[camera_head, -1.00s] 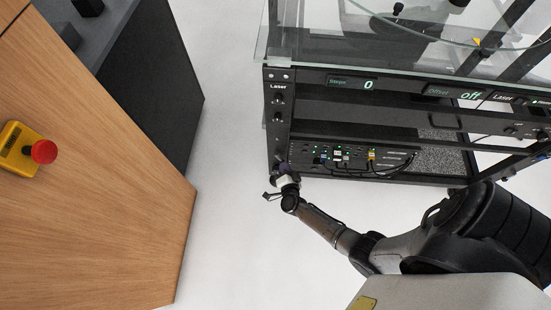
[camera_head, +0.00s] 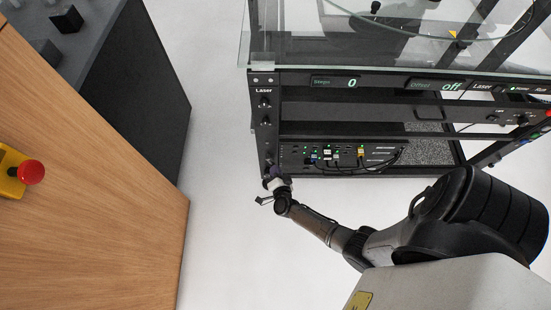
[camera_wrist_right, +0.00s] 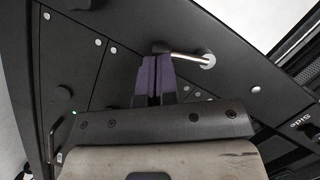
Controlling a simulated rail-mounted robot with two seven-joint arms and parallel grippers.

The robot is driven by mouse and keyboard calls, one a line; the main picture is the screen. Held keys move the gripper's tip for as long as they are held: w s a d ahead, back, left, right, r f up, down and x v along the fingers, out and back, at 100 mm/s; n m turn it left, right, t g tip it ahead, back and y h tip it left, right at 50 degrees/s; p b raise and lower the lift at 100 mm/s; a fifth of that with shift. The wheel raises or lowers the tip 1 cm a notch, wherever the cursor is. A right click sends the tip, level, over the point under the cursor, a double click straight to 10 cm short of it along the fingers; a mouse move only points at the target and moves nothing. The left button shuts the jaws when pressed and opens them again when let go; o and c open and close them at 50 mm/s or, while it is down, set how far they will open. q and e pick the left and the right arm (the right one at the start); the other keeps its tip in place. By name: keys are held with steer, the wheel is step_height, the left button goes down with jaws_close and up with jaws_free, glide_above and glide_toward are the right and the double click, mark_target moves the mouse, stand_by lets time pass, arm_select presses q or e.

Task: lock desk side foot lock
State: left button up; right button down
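In the right wrist view a metal lever (camera_wrist_right: 187,56) with a dark end and a round pale base sticks out of a black panel (camera_wrist_right: 110,65); it looks like the lock handle. The purple fingers of my right gripper (camera_wrist_right: 157,62) lie side by side with only a thin slit between them. Their tips are at the lever's dark end; I cannot tell whether they touch it. In the head view my right gripper (camera_head: 272,176) is at the lower left post of the black laser frame (camera_head: 260,125), which hides the lever. My left gripper is out of view.
A wood-topped desk (camera_head: 90,190) with a red emergency button (camera_head: 31,172) stands at the left. White floor (camera_head: 225,150) lies clear between desk and frame. A cabled electronics panel (camera_head: 340,155) sits low in the frame. A "Side" label (camera_wrist_right: 300,126) shows at the right.

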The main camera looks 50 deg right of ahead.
stand_by(0.8)
steer(key=s+d+r+p+v, duration=0.1)
steer(key=d+p+v, duration=0.1)
steer(key=p+v, duration=0.5)
steer(key=v, duration=0.6)
steer(key=shift+r, duration=0.3)
steer(key=shift+w, duration=0.1)
